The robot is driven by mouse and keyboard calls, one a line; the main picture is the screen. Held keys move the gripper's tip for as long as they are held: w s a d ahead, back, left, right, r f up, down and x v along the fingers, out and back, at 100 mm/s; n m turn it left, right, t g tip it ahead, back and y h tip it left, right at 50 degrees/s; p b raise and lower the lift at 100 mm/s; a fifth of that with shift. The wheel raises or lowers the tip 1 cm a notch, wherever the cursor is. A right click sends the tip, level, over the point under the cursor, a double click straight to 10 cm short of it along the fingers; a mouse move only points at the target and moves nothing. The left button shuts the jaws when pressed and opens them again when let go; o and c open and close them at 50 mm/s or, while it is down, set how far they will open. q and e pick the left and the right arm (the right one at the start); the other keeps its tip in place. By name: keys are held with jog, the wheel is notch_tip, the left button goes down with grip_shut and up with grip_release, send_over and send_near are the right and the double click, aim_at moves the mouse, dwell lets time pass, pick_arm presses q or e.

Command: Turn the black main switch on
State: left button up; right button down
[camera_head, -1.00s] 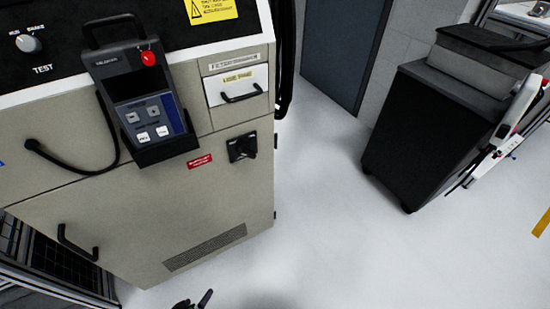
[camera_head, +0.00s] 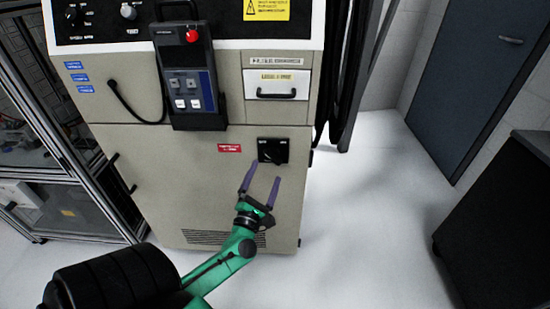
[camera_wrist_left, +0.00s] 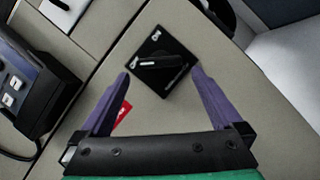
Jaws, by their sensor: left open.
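The black main switch (camera_head: 272,151) is a square black plate with a knob on the beige cabinet front, right of a small red label. In the left wrist view the switch (camera_wrist_left: 160,62) lies ahead between the fingers, its bar-shaped handle slanted relative to the plate. My left gripper (camera_head: 261,178) is open, with two purple fingers reaching up just below the switch in the head view. In the left wrist view the gripper (camera_wrist_left: 160,80) holds nothing, and its fingertips appear on either side of the switch, apart from the handle. My right gripper is out of view.
A handheld control pendant (camera_head: 190,85) hangs on the cabinet (camera_head: 165,165), left of the switch. A white drawer (camera_head: 277,85) with a black handle sits above the switch. A dark cart (camera_head: 505,215) stands at right. Open floor (camera_head: 365,200) lies between.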

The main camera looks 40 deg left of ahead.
aim_at(271, 161)
pick_arm(q)
jog(key=x, duration=0.6)
jog(key=shift+w+a, duration=0.1)
jog(key=shift+w, duration=0.2)
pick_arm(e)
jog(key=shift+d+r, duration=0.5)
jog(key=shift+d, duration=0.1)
